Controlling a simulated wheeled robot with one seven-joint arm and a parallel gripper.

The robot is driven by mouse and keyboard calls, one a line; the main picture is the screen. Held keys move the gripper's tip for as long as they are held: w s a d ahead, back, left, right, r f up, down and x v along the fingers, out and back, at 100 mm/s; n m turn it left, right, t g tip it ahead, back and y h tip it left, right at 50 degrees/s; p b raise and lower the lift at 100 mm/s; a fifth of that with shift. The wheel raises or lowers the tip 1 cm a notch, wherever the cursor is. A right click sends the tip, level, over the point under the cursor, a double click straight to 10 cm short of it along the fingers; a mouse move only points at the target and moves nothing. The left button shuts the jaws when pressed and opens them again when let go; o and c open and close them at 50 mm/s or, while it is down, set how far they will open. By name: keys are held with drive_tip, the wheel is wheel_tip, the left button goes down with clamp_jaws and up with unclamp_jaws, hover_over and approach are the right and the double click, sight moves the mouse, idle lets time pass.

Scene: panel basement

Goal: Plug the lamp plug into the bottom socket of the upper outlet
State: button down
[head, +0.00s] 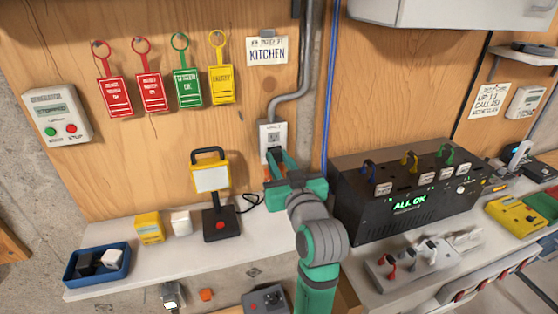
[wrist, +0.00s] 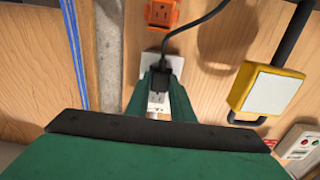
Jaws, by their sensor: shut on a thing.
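The upper outlet (head: 273,132) is a pale plate on the wooden wall with its upper socket uncovered. My gripper (head: 272,157) is in front of its lower part, hiding the bottom socket. In the wrist view my gripper (wrist: 157,88) is shut on the black lamp plug (wrist: 155,79), its cord running up and right. The plug is at the outlet plate (wrist: 176,66); I cannot tell whether its prongs are inside the socket. The lamp (head: 212,178) has a yellow frame, a white panel and a dark base, and stands on the shelf left of my gripper.
A black "ALL OK" box (head: 410,195) stands right of my arm. A grey conduit (head: 305,70) enters the outlet from above. Tags (head: 186,87) hang upper left. A blue tray (head: 78,278) and a yellow box (head: 149,228) are on the shelf. An orange outlet (wrist: 162,12) shows in the wrist view.

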drive_tip(key=shift+w, duration=0.1)
drive_tip(key=c, duration=1.5)
unclamp_jaws()
drive_tip(key=shift+o, duration=0.2)
